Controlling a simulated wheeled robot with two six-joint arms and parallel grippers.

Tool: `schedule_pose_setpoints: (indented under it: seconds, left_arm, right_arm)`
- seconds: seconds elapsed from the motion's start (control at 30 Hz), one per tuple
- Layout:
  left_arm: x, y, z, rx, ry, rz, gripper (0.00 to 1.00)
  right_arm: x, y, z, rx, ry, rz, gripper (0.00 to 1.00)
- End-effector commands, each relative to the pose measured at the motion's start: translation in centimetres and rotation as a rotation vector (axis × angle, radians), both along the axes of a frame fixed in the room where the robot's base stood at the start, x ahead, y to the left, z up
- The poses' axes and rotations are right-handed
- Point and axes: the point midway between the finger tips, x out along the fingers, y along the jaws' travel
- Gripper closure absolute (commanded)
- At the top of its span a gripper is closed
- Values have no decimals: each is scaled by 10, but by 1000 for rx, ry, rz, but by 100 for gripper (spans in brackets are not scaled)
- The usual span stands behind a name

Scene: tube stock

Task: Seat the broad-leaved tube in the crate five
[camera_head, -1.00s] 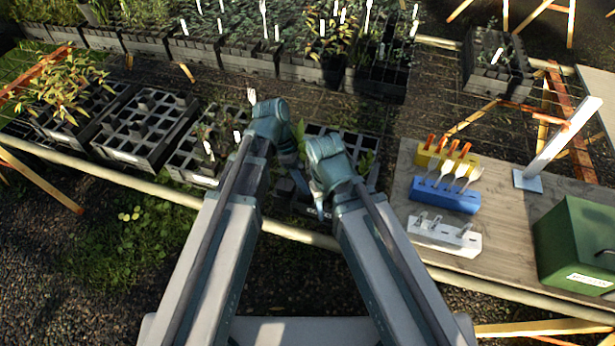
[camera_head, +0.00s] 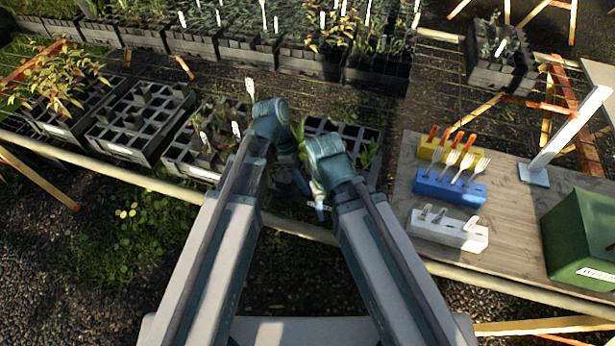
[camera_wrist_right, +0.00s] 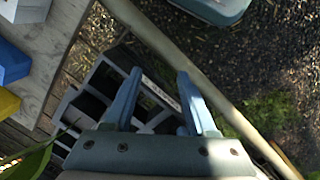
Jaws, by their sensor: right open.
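The crate (camera_head: 377,138) in the fourth place on the near bench is partly hidden behind my two wrists, and its black cells (camera_wrist_right: 95,90) show in the right wrist view. No crate number is readable. Broad green leaves (camera_head: 298,131) stand up between my wrists. A large leaf (camera_wrist_right: 30,162) shows close at the lower left in the right wrist view. The leaves' tube bodies are hidden. My right gripper (camera_wrist_right: 160,76) is open and empty above the crate's edge. My left gripper (camera_head: 300,183) is beside it, its fingers mostly hidden.
More crates (camera_head: 118,148) stand to the left along the bench, one with a leafy plant. Crates of seedlings line the back bench. At right, a wooden board (camera_head: 405,180) carries yellow, blue (camera_head: 437,188) and white tool blocks and a green box (camera_head: 580,240). A rail edges the bench.

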Motion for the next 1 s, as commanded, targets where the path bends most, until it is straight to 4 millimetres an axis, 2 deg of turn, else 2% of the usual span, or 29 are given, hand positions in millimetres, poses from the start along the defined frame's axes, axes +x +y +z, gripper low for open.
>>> schedule_pose_setpoints:
  seconds: [0.4,1.0]
  left_arm:
    - [0,0,-17,0,0,0,100]
    - [0,0,-20,0,0,0,100]
  right_arm:
    - [0,0,-17,0,0,0,44]
    - [0,0,-20,0,0,0,44]
